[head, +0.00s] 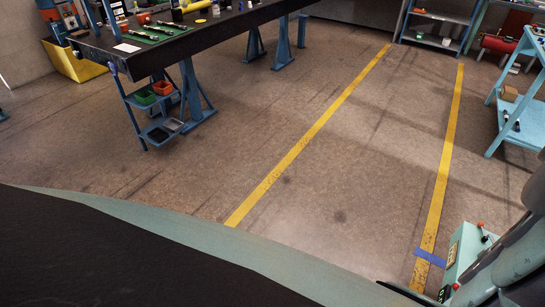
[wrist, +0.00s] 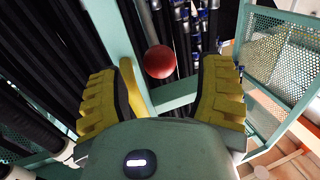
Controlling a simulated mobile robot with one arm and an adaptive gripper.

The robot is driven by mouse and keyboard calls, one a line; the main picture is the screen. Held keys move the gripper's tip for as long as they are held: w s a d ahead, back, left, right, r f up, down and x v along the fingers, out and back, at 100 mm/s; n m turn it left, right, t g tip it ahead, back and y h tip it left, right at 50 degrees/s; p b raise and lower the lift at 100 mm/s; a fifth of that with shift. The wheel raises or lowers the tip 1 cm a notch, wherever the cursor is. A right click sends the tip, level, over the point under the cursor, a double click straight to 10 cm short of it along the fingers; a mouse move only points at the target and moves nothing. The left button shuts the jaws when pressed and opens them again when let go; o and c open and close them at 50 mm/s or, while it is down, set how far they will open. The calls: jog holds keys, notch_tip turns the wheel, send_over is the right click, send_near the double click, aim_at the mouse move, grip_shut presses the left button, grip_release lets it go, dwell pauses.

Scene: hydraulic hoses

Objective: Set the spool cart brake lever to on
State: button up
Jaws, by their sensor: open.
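In the wrist view, my gripper (wrist: 165,82) is open, with its two yellow ribbed fingers spread apart. A red ball knob (wrist: 160,61) shows in the gap between the fingers, with clear space on both sides. A pale green frame (wrist: 178,93) of what looks like the spool cart lies behind the knob. My gripper does not show in the head view; only part of my grey arm is at the lower right.
Black hoses (wrist: 35,115) hang close on the left of the wrist view. A green perforated panel (wrist: 270,50) stands at right. In the head view, a dark-topped workbench (head: 190,40) stands at the upper left, and the floor between yellow lines (head: 310,140) is clear.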

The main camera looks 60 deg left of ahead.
jog(key=shift+b+x, duration=0.5)
jog(key=shift+x, duration=0.6)
jog(key=shift+w+d, duration=0.5)
jog(key=shift+o, duration=0.4)
